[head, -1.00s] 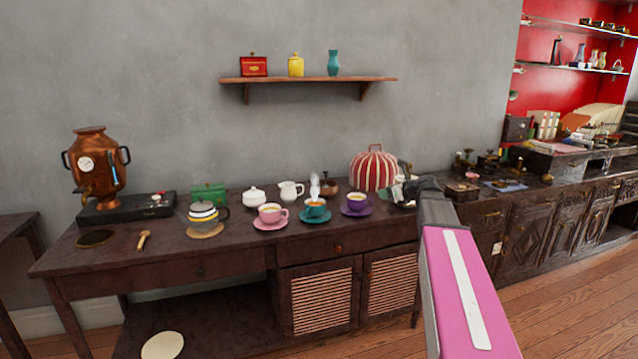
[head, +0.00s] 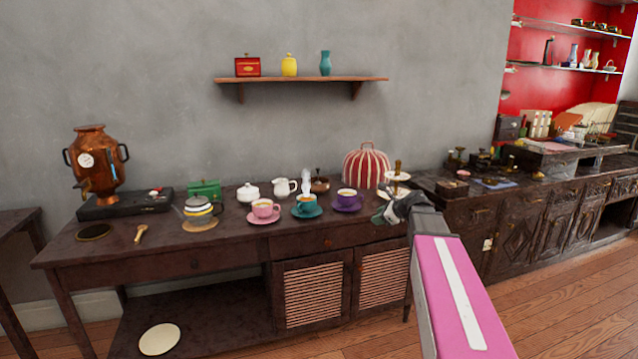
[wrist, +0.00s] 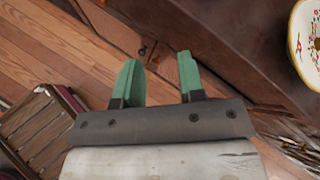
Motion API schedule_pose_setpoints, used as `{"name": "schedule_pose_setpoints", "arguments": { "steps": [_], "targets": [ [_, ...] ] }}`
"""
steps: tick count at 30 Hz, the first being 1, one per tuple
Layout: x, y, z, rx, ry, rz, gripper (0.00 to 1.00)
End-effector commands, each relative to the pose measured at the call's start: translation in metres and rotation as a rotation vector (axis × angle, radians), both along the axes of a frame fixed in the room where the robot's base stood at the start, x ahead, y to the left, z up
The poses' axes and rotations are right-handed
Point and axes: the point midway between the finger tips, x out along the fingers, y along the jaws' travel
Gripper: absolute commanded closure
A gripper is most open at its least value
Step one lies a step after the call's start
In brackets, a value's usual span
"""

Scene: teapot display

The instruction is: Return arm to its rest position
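My gripper (head: 384,216) is at the front right edge of the dark wooden table (head: 110,252), in front of a tiered stand (head: 397,177). In the wrist view my gripper (wrist: 158,60) has its two green fingers apart with nothing between them, so it is open and empty. My pink and grey arm reaches in from the lower right of the head view. The fingers are small and partly hidden by the wrist there.
Pink (head: 263,209), teal (head: 307,207) and purple (head: 346,200) cups stand on saucers left of my gripper. A striped cosy (head: 367,166) stands behind. A glass teapot (head: 198,212) and copper samovar (head: 97,165) stand left. Wooden floor (head: 545,290) is open at right.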

Motion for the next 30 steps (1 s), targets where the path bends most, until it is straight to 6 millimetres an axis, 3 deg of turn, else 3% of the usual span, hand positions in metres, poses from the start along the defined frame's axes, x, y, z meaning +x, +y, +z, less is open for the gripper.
{"name": "schedule_pose_setpoints", "arguments": {
  "steps": [8, 12, 18, 24, 30],
  "targets": [
    [-0.067, 0.03, -0.08, -0.407, -0.059, 0.367, 0.64],
    [-0.118, 0.041, -0.13, -0.669, -0.1, 0.695, 0.64],
    [-0.192, 0.046, -0.185, -0.953, -0.149, 1.216, 0.64],
    [-0.242, 0.041, -0.213, -1.086, -0.182, 1.636, 0.64],
    [-0.252, 0.038, -0.218, -1.108, -0.19, 1.73, 0.64]
  ]
}}
